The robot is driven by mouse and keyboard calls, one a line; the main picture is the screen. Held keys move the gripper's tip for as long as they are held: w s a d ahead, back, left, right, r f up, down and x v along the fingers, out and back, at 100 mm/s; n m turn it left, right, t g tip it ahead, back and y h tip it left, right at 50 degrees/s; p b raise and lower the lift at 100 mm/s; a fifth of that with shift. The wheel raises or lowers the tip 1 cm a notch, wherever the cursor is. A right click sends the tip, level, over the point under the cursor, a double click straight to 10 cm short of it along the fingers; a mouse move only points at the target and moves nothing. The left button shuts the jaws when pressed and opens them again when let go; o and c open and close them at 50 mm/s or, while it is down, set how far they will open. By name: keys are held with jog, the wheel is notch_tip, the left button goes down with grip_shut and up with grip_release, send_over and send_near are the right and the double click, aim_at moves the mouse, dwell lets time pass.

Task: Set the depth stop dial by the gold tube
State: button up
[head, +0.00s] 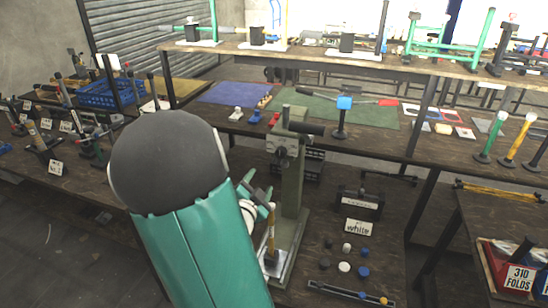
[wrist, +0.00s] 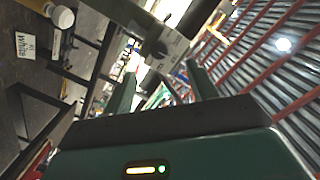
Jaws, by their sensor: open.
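A grey-green press (head: 291,185) stands on the bench in the middle of the head view, with a dark lever at its top. A small round dial-like part shows on its head (head: 281,152); in the wrist view a pale plate with a dark dial (wrist: 160,50) lies just beyond my fingers. An upright gold tube (head: 270,232) stands at the press's foot, over a pale plate. My gripper (head: 257,194) is beside the press column, left of it, below the head. In the wrist view my gripper (wrist: 162,88) has its fingers apart with nothing seen held. The dial's setting is too small to read.
A black box (head: 358,204) and a "white" label (head: 358,227) stand right of the press. Several small round pieces (head: 344,267) lie in front of them. A blue-topped stand (head: 342,115) is on the bench behind.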

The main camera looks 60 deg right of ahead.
aim_at(280, 155)
jog(key=shift+g+h, duration=0.3)
jog(key=shift+h, duration=0.1)
jog(key=d, duration=1.4)
jog(key=shift+w+d+r, duration=0.2)
jog(key=shift+w, duration=0.1)
jog(key=c, duration=1)
